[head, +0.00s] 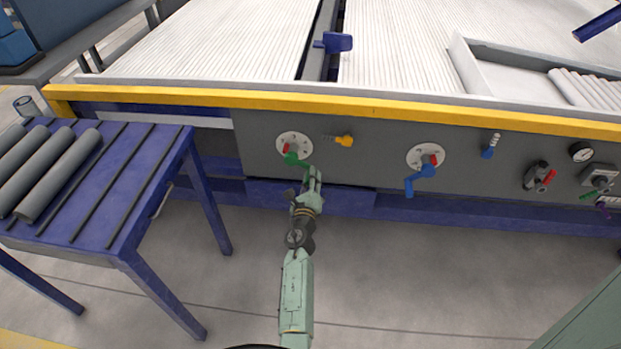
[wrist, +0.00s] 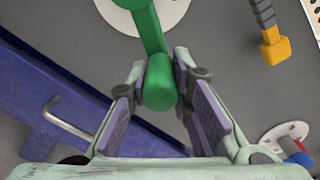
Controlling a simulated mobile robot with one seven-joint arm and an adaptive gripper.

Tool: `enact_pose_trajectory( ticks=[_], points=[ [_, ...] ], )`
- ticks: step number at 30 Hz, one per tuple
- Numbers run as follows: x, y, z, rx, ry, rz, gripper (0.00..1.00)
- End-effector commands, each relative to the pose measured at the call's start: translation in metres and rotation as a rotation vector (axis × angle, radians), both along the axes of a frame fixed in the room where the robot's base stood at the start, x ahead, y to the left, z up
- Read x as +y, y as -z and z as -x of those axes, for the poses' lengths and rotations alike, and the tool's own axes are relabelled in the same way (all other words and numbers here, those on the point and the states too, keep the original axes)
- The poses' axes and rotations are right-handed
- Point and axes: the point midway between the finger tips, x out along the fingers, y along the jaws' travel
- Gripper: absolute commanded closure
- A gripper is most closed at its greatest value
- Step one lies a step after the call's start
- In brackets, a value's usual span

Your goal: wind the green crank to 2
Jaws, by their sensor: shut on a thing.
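The green crank (head: 292,158) is on a round white dial (head: 302,137) on the grey front panel. A red mark (head: 287,148) shows on the dial's left side; its numbers are too small to read. The crank's arm slants down and to the right from the hub. My gripper (head: 311,174) is at the crank's handle end. In the wrist view, the green handle (wrist: 160,82) lies between the two finger pads of my gripper (wrist: 160,68), and the jaws are shut on it. The wrist view cuts off most of the dial.
A yellow-tipped lever (head: 344,141) sits just right of the dial. A blue crank (head: 420,178) on its own dial is farther right, with more knobs and a gauge (head: 582,152) beyond. A blue table (head: 150,170) with grey pipes stands left. The floor below the panel is clear.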

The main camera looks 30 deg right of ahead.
Motion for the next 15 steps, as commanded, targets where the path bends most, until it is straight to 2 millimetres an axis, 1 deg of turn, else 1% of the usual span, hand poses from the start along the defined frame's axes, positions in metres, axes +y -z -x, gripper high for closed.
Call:
enact_pose_trajectory(
  ticks=[1, 2, 10, 15],
  points=[
    [-0.0008, -0.0015, 0.0, -0.003, 0.002, 0.001, 1.0],
    [-0.0008, -0.0015, 0.0, -0.003, 0.002, 0.001, 0.79],
    [-0.0003, -0.001, -0.0001, -0.002, 0.001, 0.0, 0.61],
    [-0.0001, -0.0007, -0.0001, -0.002, 0.0, 0.0, 0.6]
  ],
)
